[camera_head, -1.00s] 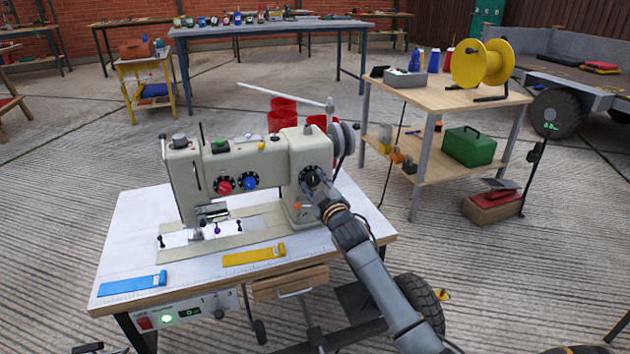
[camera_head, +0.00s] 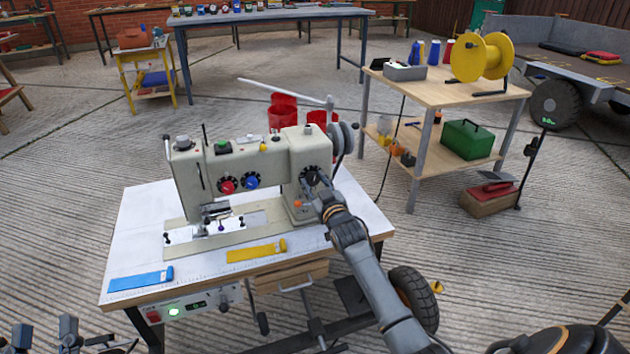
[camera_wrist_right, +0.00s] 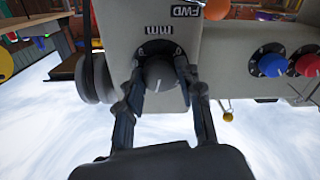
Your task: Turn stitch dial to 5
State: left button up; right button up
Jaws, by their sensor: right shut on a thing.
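The cream sewing machine (camera_head: 215,160) stands on a white-topped table (camera_head: 145,225). Its stitch dial (camera_wrist_right: 160,74), a dark knob with a white pointer line on a black scale marked "mm", faces the right wrist camera. The wrist view is upside down, and the scale numbers are too small to read. My right gripper (camera_wrist_right: 160,80) is shut on the dial, one finger on each side. In the head view, my right gripper (camera_head: 316,186) hides much of the dial. My left gripper (camera_head: 44,328) is at the bottom left edge, fingers apart and empty, away from the machine.
Red (camera_head: 228,186) and blue (camera_head: 252,181) knobs sit left of the dial on the machine. A blue ruler (camera_head: 140,279) and a yellow ruler (camera_head: 255,251) lie at the table's front. A wooden cart (camera_head: 450,90) with a yellow reel (camera_head: 482,57) stands behind right.

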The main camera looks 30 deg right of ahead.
dwell(0.3)
jog(key=o, duration=1.2)
jog(key=shift+c, duration=0.2)
jog(key=shift+s, duration=0.1)
jog(key=v, duration=1.1)
jog(key=shift+s+a, duration=0.2)
jog(key=shift+s, duration=0.2)
